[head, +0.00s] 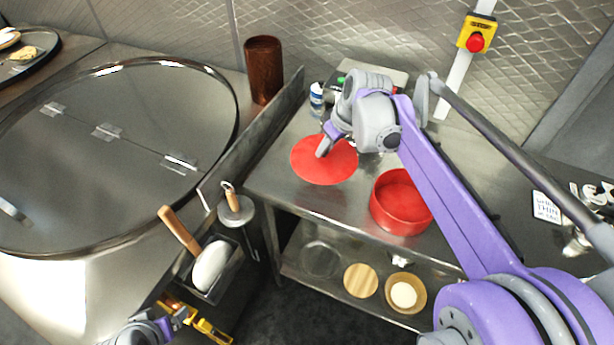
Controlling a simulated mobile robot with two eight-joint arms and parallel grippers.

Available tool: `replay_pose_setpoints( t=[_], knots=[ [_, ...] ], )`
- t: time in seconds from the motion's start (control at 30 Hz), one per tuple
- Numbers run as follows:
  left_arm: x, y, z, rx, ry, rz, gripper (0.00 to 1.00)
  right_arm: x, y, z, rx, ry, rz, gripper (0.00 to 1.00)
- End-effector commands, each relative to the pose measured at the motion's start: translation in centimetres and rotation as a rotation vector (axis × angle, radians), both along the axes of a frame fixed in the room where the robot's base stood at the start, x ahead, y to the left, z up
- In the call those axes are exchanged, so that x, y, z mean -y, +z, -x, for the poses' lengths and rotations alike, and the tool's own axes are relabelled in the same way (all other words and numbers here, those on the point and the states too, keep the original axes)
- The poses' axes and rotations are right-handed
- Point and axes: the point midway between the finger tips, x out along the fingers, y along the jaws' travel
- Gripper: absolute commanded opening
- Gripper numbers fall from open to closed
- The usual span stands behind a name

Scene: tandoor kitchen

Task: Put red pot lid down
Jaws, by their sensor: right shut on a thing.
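The red pot lid (312,168) is a flat red disc over the left part of the steel table, left of the pot. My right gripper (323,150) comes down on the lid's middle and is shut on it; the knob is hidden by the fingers. The lid looks level, and I cannot tell whether it touches the table top. The red pot (402,222) stands open on the table to the right, apart from the lid. My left gripper (180,318) is low at the bottom edge, away from the lid, partly cut off; its jaws are unclear.
The steel table (300,207) has bare room in front of the lid. Behind it are a small bottle (317,98) and a scale-like box (385,75). A metal partition (250,140) separates the table from the large round tandoor cover (90,130). Bowls sit on the lower shelf (340,292).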

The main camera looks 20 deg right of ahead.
Motion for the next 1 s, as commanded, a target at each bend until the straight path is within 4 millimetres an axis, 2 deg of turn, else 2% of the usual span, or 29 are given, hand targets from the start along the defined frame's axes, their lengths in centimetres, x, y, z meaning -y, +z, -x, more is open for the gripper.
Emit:
replay_pose_setpoints(
  t=[0.13,0.33,0.57,0.73,0.83,1.0],
  knots=[
    [0.0,0.0,0.0,0.0,0.0,0.0,0.81,0.0,-0.9,0.0,0.001,0.009,-0.001,0.0],
    [0.0,-0.4,0.1,-0.003,0.0,0.0,0.81,0.0,-4.5,0.1,0.0,0.01,0.0,0.0],
    [0.0,-0.6,0.2,-0.004,0.0,0.0,0.81,0.0,-6.9,0.0,0.001,0.009,0.0,0.0],
    [0.0,-0.8,0.3,-0.006,0.0,0.0,0.81,0.0,-9.5,0.1,0.001,0.009,0.0,0.0],
    [0.0,-0.9,0.3,-0.006,0.0,0.0,0.81,0.0,-10.2,0.1,0.001,0.009,0.0,0.0],
    [0.0,-0.9,0.3,-0.006,0.0,0.0,0.81,0.0,-10.2,0.1,0.001,0.009,0.0,0.0]
  ],
)
